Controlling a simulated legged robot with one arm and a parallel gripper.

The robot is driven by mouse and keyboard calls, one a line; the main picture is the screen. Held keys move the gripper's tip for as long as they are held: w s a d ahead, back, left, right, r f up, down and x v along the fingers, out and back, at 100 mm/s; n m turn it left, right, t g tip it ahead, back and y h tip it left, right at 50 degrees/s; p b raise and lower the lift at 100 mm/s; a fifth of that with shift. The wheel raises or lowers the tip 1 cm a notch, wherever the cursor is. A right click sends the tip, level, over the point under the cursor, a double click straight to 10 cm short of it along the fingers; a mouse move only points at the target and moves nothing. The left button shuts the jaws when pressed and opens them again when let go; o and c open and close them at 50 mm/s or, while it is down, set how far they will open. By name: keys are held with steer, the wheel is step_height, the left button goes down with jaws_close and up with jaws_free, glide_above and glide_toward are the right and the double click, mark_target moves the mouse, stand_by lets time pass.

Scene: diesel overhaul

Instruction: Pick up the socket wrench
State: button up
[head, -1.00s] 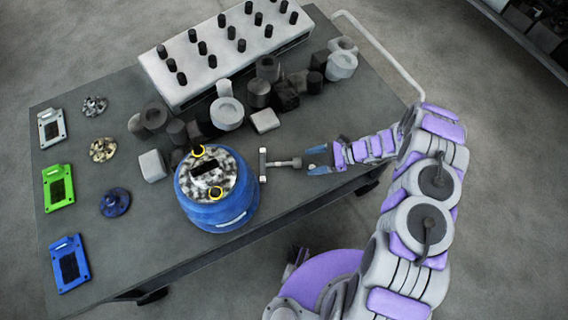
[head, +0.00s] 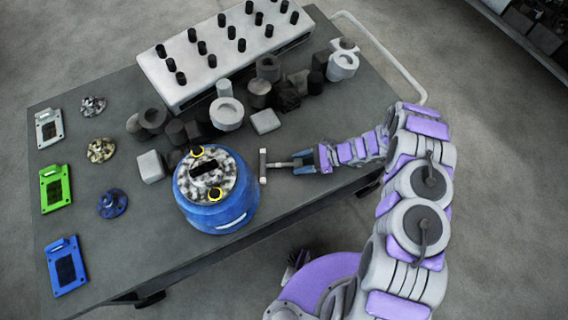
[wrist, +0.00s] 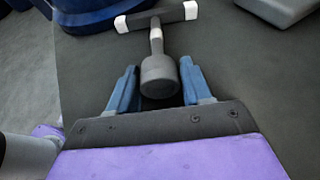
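The socket wrench (head: 279,164) is a grey T-shaped tool on the table, just right of the blue pot-like container. In the wrist view the wrench (wrist: 157,50) has a dark crossbar with white ends and a thick grey round end pointing at me. My gripper (head: 312,160) has blue fingers and is at the wrench's right end. In the wrist view my gripper (wrist: 157,88) is open, with one finger on each side of the thick end. Gaps show between the fingers and the wrench.
The blue container (head: 228,212) with yellow rings stands close to the crossbar. Grey and black cylinders and blocks (head: 226,113) crowd behind it, before a white pegged block (head: 221,58). Green, blue and white plates (head: 56,187) lie at the left. The table's front edge is near my arm.

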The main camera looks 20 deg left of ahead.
jaws_close()
steer(key=shift+r, duration=0.15)
step_height(320, 180, up, 13)
steer(key=p, duration=0.3)
steer(key=shift+p, duration=0.35)
stand_by(0.4)
